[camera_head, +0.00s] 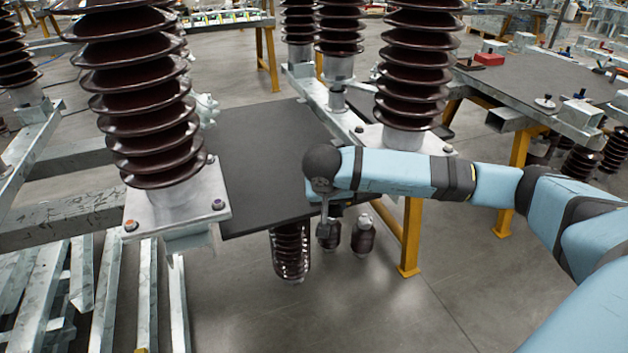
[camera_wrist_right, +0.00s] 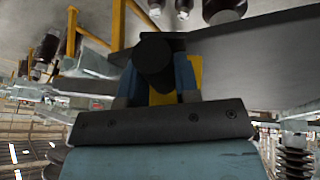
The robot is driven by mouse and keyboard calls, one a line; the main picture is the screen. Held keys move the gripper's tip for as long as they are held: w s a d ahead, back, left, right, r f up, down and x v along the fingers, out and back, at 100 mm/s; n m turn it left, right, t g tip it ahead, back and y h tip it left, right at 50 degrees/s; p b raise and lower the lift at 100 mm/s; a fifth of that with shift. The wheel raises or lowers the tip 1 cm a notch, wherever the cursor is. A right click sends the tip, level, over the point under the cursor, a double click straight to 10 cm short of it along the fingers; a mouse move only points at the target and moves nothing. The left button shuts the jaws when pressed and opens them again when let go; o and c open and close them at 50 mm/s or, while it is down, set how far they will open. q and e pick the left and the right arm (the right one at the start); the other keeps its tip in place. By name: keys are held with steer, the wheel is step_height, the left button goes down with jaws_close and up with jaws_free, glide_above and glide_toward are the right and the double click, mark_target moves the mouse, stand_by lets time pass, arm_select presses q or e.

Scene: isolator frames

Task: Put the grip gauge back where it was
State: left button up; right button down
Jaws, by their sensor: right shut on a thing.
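My right gripper (camera_wrist_right: 158,82) is shut on a dark, round-ended thing (camera_wrist_right: 153,55), which I take for the grip gauge; a little yellow shows between the bluish fingers. In the head view my right arm reaches in from the right, and its dark wrist (camera_head: 322,165) is over the front right edge of the dark tabletop (camera_head: 265,150). The fingers and the held thing cannot be made out clearly there. The tabletop's visible part is bare. My left gripper is not in view.
Tall brown ribbed insulators (camera_head: 135,90) stand on metal plates left of and behind the tabletop. Smaller insulators (camera_head: 290,250) are below its front edge. A yellow leg (camera_head: 411,235) stands at right. Another grey table (camera_head: 540,80) with small parts is at upper right.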

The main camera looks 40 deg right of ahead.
steer(key=w, duration=0.3)
steer(key=w+d+b, duration=0.1)
steer(key=w, duration=0.3)
steer(key=w+d, duration=0.1)
steer(key=w, duration=0.2)
steer(key=shift+w+d+b, duration=0.15)
steer(key=shift+d+b, duration=0.05)
steer(key=shift+b, duration=0.15)
steer(key=w, duration=0.2)
steer(key=shift+w+d+b, duration=0.3)
steer(key=shift+w+b, duration=0.05)
steer(key=shift+f, duration=0.8)
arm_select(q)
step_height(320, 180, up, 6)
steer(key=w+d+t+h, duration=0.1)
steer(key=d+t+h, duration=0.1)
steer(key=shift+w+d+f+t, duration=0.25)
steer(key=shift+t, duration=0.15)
arm_select(e)
steer(key=c, duration=0.8)
jaws_free()
steer(key=shift+s, duration=0.1)
steer(key=shift+c, duration=0.2)
